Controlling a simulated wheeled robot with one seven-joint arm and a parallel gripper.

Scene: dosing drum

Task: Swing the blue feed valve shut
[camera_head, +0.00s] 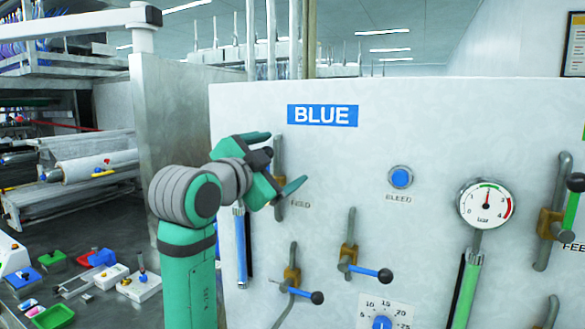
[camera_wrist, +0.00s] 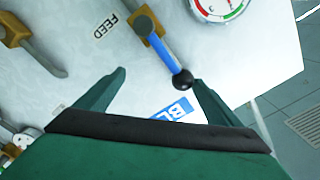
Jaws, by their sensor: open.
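My gripper (camera_head: 288,157) is open in front of the white panel, below the BLUE label (camera_head: 322,115). In the wrist view my gripper (camera_wrist: 160,76) has its fingers spread wide. The blue feed valve there has a blue lever (camera_wrist: 162,52) ending in a black ball knob (camera_wrist: 183,80). The lever reaches from its brass body toward the BLUE label. The knob shows between the fingertips, closer to the right finger; I cannot tell whether they touch. In the head view the feed valve's grey pipe (camera_head: 279,208) shows beside the FEED lettering, and my gripper mostly hides the lever.
Two smaller blue-handled valves, one lever (camera_head: 372,273) pointing right, sit lower on the panel. A blue BLEED button (camera_head: 400,177), a pressure gauge (camera_head: 486,204) and a green-handled valve (camera_head: 571,215) are to the right. A cluttered bench (camera_head: 90,305) is at left.

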